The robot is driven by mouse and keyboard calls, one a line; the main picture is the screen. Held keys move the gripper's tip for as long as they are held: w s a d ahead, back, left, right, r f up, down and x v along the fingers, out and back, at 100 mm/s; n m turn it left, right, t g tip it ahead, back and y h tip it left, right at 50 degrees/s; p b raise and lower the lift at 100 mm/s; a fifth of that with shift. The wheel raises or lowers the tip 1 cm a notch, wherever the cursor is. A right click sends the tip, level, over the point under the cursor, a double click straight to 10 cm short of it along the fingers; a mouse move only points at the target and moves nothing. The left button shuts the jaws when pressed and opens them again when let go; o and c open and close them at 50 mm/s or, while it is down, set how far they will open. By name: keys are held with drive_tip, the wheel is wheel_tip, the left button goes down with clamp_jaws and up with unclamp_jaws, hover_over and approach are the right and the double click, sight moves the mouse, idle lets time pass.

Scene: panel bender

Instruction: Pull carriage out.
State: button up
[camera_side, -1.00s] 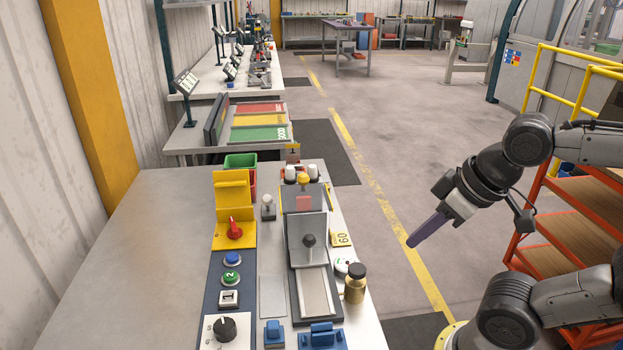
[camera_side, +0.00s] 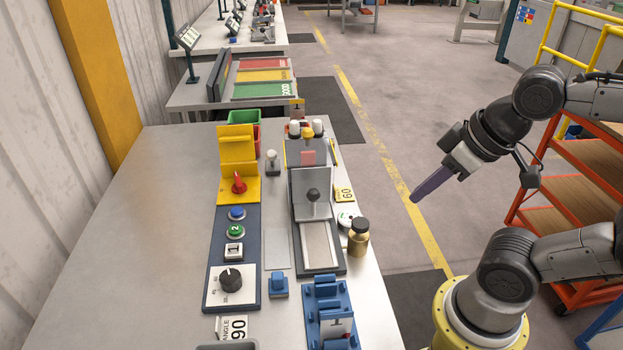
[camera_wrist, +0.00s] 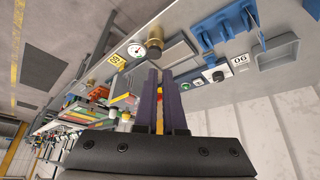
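The carriage seems to be the grey plate (camera_side: 309,183) with a black ball knob (camera_side: 313,195) on the bench fixture in the side view. It stands at the far part of a dark-framed slide, with a pale flat panel (camera_side: 318,243) in front of it. My gripper (camera_side: 416,198) is right of the fixture, above the floor side of the bench, apart from the knob and empty. Its purple fingers point down and left. In the wrist view the two fingers (camera_wrist: 161,100) show a narrow gap between them. The knob is not clear there.
A gold bottle (camera_side: 358,238) with a black cap stands right of the slide, beside a gauge (camera_side: 346,217). A blue fixture (camera_side: 328,312) is in front. The left bench top is clear.

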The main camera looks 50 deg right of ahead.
drive_tip(key=shift+o, duration=1.2)
drive_tip(key=shift+r, duration=0.15)
drive_tip(key=o, duration=0.7)
drive_tip(key=shift+m+g, duration=0.3)
drive_tip(key=shift+m, duration=0.1)
drive_tip(key=w+r, duration=0.4)
drive_tip(key=shift+r, duration=0.15)
drive_tip(key=shift+c, duration=0.2)
drive_tip(key=m+g, duration=0.1)
drive_tip(key=g, duration=0.4)
hover_over(314, 201)
drive_tip(key=w+d, duration=0.1)
wheel_tip(314, 201, down, 7)
wheel_tip(314, 201, down, 14)
drive_tip(key=shift+f, duration=0.1)
clamp_jaws()
